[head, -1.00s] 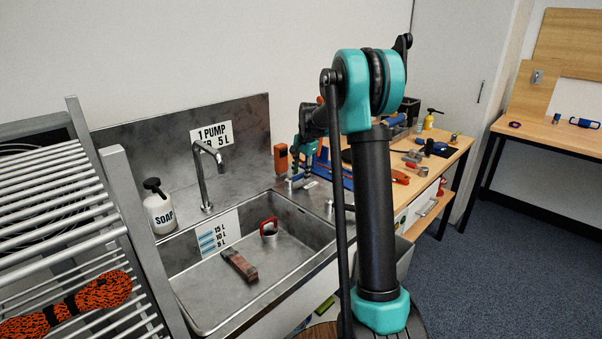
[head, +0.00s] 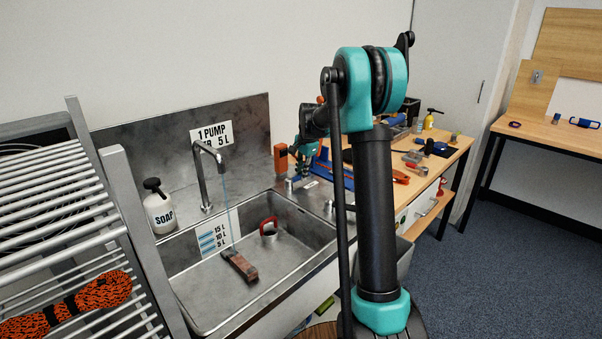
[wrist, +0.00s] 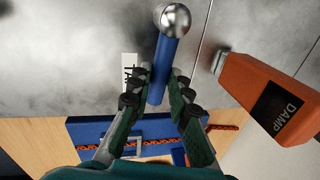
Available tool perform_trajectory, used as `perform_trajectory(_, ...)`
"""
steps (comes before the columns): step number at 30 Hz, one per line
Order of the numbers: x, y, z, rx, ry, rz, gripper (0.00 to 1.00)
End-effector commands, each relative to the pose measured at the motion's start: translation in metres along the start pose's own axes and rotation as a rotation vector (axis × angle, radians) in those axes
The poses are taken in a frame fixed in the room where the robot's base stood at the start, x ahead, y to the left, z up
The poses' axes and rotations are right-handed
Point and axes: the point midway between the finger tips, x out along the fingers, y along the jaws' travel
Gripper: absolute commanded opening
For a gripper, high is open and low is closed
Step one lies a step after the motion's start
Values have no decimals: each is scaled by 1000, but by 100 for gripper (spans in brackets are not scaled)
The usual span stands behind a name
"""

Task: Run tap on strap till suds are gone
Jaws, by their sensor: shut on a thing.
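The strap (head: 240,266) is a brown-red folded bundle lying on the sink floor. The tap (head: 203,172) stands at the back of the steel sink (head: 215,312). Suds on the strap are too small to make out. My gripper (head: 296,178) is at the sink's back right corner. In the wrist view my gripper (wrist: 160,84) is shut on a blue lever (wrist: 164,62) with a steel ball end (wrist: 173,20).
A soap bottle (head: 159,208) stands left of the tap. A red-handled item (head: 269,228) sits in the sink. An orange box marked DAMP (wrist: 268,98) is close right of my gripper. An orange rope (head: 70,306) lies on the rack at left.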

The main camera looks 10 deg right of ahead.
Motion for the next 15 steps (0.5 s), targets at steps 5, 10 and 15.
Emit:
perform_trajectory(5, -2, 12, 2, 187, 38, 0, 0)
perform_trajectory(10, -4, 20, 5, 323, 65, 0, 0)
perform_trajectory(15, -4, 22, 6, 377, 75, 0, 0)
